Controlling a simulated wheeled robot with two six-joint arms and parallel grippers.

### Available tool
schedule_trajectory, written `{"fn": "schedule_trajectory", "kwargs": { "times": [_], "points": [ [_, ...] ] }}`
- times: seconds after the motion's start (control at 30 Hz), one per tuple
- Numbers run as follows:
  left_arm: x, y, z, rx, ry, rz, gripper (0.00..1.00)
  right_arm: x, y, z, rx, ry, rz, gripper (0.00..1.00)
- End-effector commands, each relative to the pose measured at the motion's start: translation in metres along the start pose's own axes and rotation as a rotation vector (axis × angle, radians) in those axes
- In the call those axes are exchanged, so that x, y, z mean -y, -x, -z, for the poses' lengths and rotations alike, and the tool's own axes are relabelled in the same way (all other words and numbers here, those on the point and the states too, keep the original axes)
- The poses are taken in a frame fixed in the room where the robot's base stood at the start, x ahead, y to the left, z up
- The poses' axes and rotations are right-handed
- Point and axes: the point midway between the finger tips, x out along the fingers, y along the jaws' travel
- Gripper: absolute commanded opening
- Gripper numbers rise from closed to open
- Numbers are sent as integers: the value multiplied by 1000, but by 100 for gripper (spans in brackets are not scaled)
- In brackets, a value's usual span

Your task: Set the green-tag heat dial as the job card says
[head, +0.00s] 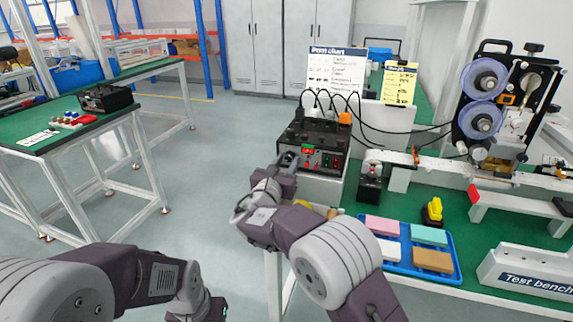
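A black control box (325,134) stands at the near left corner of the right-hand bench, with a small lit red display and red and green marks on its front. Its dials are too small to tell apart, and I cannot pick out the green-tag heat dial for sure. My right gripper (288,160) is at the left part of the box's front, touching or very close; its fingertips are too small to read. My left gripper (213,309) is low at the bottom edge, away from the box. A yellow card (400,84) stands behind the box, its text unreadable.
A white chart (336,71) stands beside the yellow card. Black cables run from the box to a coder machine with reels (484,124). A blue tray (447,279) with coloured blocks lies on the bench. Open floor (222,150) separates it from the left green-topped table (62,137).

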Motion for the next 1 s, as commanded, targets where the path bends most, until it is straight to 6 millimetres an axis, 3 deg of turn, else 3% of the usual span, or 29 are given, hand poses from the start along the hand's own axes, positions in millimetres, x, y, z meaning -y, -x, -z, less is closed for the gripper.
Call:
{"fn": "schedule_trajectory", "kwargs": {
  "times": [0.2, 0.33, 0.37, 0.67, 1.0],
  "points": [
    [0, 0, 0, 0, 0, 0, 43, 0, -1, 0, 0, 0, 0, 35],
    [0, 0, 0, 0, 0, 0, 43, 0, -1, 0, 0, 0, 0, 2],
    [0, 0, 0, 0, 0, 0, 43, 0, -1, 0, 0, 0, 0, 0],
    [0, -7, -1, 0, 0, 0, 43, 0, -1, 2, 0, -33, 1, 0],
    [1, -43, -4, 0, 0, 0, 43, 0, -1, 7, 0, -259, 1, 0]
  ]
}}
